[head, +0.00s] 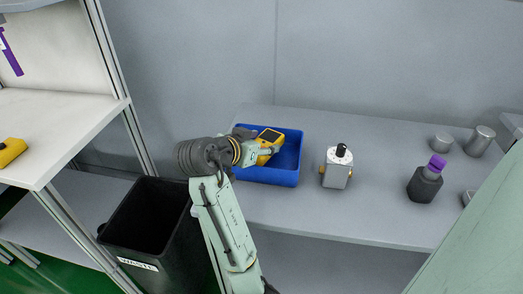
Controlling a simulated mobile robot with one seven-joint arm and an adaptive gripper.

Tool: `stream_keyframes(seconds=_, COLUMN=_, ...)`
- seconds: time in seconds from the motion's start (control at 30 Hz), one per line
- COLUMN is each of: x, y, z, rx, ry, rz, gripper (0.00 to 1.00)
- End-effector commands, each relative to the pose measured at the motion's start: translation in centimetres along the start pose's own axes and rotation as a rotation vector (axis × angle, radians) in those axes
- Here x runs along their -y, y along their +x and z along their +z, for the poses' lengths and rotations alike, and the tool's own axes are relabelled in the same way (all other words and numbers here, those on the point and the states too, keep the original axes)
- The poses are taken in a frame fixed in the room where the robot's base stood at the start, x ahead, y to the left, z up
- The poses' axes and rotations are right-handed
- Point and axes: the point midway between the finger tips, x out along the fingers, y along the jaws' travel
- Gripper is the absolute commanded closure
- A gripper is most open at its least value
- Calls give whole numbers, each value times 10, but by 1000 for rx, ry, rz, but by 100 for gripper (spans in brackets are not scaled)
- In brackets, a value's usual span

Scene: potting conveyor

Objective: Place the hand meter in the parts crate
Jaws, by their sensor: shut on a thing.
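The hand meter (270,136), yellow with a dark screen, is held in my gripper (265,151). My gripper is shut on it; the fingers are small and partly hidden by the meter and my wrist. The meter appears over the inside of the blue parts crate (268,177), towards its left half. I cannot tell from this view whether the meter touches the crate floor. My arm comes up from below and covers the crate's left end.
Right of the crate stand a grey-white box with a black knob (338,168), a dark bottle with a purple cap (425,184) and metal cylinders (480,141). A black waste bin (150,220) is below left. Another yellow object (10,151) lies on the left shelf.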

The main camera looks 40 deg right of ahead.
Motion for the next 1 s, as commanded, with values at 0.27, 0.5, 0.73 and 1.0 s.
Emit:
stream_keyframes(seconds=0.27, x=0, y=12, z=22, rx=-1, ry=0, rz=1, gripper=84)
stream_keyframes(seconds=0.5, x=0, y=13, z=23, rx=-1, ry=0, rz=0, gripper=84)
stream_keyframes(seconds=0.73, x=0, y=14, z=25, rx=1, ry=0, rz=0, gripper=40)
stream_keyframes(seconds=1.0, x=0, y=14, z=25, rx=0, ry=0, rz=0, gripper=29)
